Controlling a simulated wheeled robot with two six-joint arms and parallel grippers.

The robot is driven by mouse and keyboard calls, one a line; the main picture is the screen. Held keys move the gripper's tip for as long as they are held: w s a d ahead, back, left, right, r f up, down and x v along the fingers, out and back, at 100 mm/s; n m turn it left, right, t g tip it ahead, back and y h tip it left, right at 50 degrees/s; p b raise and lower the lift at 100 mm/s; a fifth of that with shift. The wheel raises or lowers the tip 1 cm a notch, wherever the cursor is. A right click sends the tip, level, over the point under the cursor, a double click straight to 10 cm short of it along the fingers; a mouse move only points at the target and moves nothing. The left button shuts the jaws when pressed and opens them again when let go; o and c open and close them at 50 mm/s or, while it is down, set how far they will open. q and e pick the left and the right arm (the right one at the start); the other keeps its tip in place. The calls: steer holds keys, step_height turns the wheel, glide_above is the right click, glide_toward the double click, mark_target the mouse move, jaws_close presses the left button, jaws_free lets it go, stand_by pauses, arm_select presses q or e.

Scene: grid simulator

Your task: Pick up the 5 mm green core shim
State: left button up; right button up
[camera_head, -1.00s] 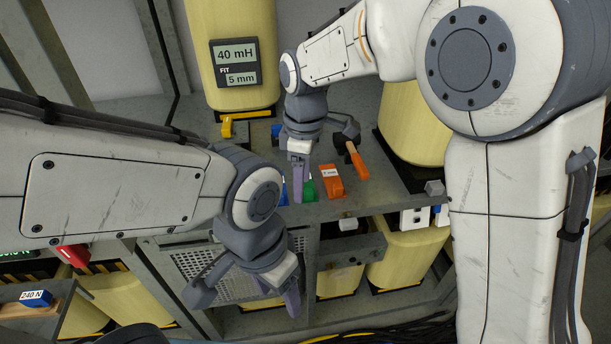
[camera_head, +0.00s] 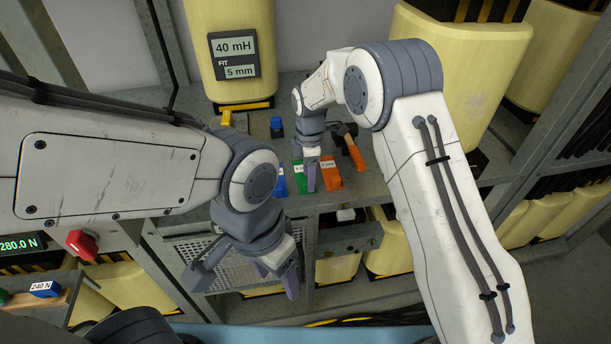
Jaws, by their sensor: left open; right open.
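The green core shim (camera_head: 299,180) stands on the grey shelf between a blue shim (camera_head: 281,184) and an orange shim (camera_head: 330,175). It carries a small white label, too small to read. My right gripper (camera_head: 311,181) is open and points down at the green shim's right side, overlapping it in the picture. I cannot tell whether it touches the shim, and one finger is largely hidden. My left gripper (camera_head: 279,276) is open and empty, low in front of the shelf.
A display (camera_head: 233,55) on a yellow coil reads 40 mH, FIT 5 mm. A hammer (camera_head: 351,148) lies behind the orange shim, and a blue-topped item (camera_head: 276,127) stands at the back. A red knob (camera_head: 82,244) and a blue 240 N block (camera_head: 45,289) are at left.

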steer(key=shift+f+p, duration=0.3)
steer(key=shift+f, duration=1.15)
jaws_close()
arm_select(q)
steer(key=shift+r, duration=0.65)
arm_select(e)
steer(key=shift+r, duration=0.15)
